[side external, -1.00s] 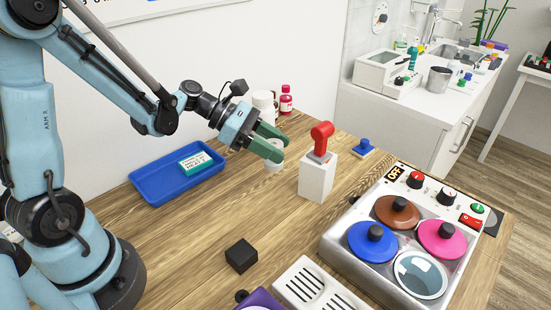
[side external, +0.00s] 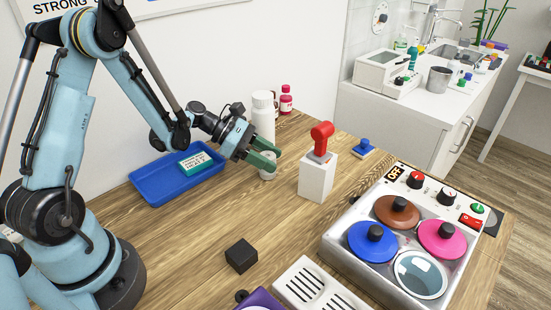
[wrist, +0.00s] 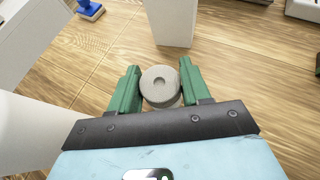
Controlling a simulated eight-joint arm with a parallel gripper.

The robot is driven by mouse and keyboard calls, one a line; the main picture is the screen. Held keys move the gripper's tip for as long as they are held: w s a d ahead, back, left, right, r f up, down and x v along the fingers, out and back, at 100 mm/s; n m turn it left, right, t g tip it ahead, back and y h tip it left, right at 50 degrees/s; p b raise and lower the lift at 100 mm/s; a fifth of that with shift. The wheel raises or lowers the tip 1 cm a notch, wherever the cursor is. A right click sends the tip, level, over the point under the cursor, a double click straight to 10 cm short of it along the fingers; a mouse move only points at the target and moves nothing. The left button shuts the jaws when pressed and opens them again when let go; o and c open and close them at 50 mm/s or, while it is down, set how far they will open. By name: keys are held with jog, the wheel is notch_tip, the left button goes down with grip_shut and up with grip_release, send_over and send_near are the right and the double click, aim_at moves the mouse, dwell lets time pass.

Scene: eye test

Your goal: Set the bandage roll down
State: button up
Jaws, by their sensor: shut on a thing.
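The bandage roll (side external: 268,172) is a small pale cylinder between the green fingers of my gripper (side external: 265,161). My gripper is shut on the roll. The roll is upright and low over the wooden table (side external: 215,215); I cannot tell whether its base touches the wood. The fingers hide part of its side.
A white block with a red lever (side external: 318,178) stands close to the right of the roll. A white bottle (side external: 263,118) is just behind my gripper. A blue tray (side external: 150,188) lies left. A black cube (side external: 241,256) and a hob unit (side external: 340,248) are nearer the front.

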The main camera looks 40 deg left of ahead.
jog(key=shift+f, duration=0.1)
jog(key=o, duration=1)
jog(key=shift+o, duration=0.2)
